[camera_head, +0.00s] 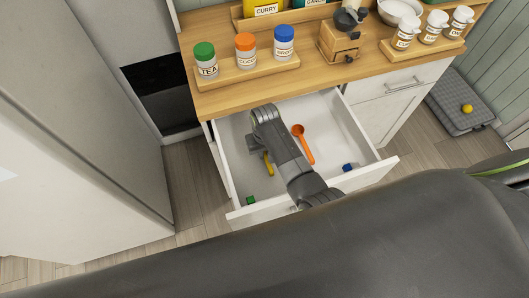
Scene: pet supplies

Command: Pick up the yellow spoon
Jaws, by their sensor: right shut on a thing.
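The yellow spoon (268,165) is in the open white drawer (232,172), left of the middle. Only a short yellow length shows; the rest is hidden by my right gripper and arm. My right gripper (256,148) reaches down into the drawer and is shut on the yellow spoon. I cannot tell whether the spoon is lifted off the drawer floor. An orange spoon (304,143) lies just right of my right arm in the same drawer. My left gripper is not in view.
A small green item (250,200) is at the drawer's front left and a blue one (347,167) at its right. The wooden counter (312,72) above holds labelled jars, a grinder (341,37) and a white bowl (399,9). A tall grey cabinet stands left.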

